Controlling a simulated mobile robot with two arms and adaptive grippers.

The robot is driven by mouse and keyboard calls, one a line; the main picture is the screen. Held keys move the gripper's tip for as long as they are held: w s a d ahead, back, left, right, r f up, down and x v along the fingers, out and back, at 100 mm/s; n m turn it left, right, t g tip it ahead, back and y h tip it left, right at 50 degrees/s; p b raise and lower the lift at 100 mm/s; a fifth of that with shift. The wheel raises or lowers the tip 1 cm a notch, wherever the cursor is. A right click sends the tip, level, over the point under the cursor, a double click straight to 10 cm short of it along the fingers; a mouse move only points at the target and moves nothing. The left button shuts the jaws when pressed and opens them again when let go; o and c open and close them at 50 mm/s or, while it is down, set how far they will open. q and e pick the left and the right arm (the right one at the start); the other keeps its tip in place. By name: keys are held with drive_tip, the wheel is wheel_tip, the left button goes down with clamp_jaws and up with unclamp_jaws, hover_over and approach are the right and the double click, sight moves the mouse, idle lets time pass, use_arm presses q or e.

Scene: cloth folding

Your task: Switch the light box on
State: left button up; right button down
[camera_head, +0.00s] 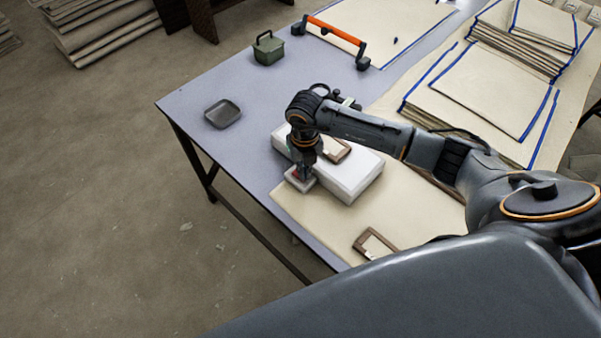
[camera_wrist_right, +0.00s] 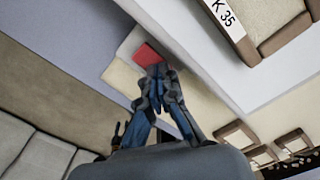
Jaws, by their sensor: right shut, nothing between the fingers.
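The white light box (camera_head: 352,180) lies on the table, with a small grey-white switch block (camera_head: 291,183) at its near left side. In the right wrist view the red rocker (camera_wrist_right: 147,54) sits on that block, beside the white box (camera_wrist_right: 195,50). My right gripper (camera_head: 303,172) points down over the block, and it also shows in the wrist view (camera_wrist_right: 158,70). Its fingers are shut and empty, with tips at the edge of the red rocker. I cannot tell whether they touch it. The tips partly hide the rocker. My left gripper is not in view.
A wooden frame (camera_head: 336,151) lies on the light box, and another frame (camera_head: 374,243) lies on the cream cloth (camera_head: 415,212). A dark tray (camera_head: 222,113), a green box (camera_head: 268,48) and an orange-handled tool (camera_head: 335,34) stand farther off. Cloth stacks (camera_head: 490,90) fill the right.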

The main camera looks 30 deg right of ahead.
drive_tip(key=shift+f, duration=0.3)
drive_tip(key=shift+r, duration=0.2)
drive_tip(key=shift+r+p, duration=0.75)
drive_tip(key=shift+r, duration=0.15)
drive_tip(key=shift+r+p, duration=1.75)
drive_tip(key=shift+r, duration=0.7)
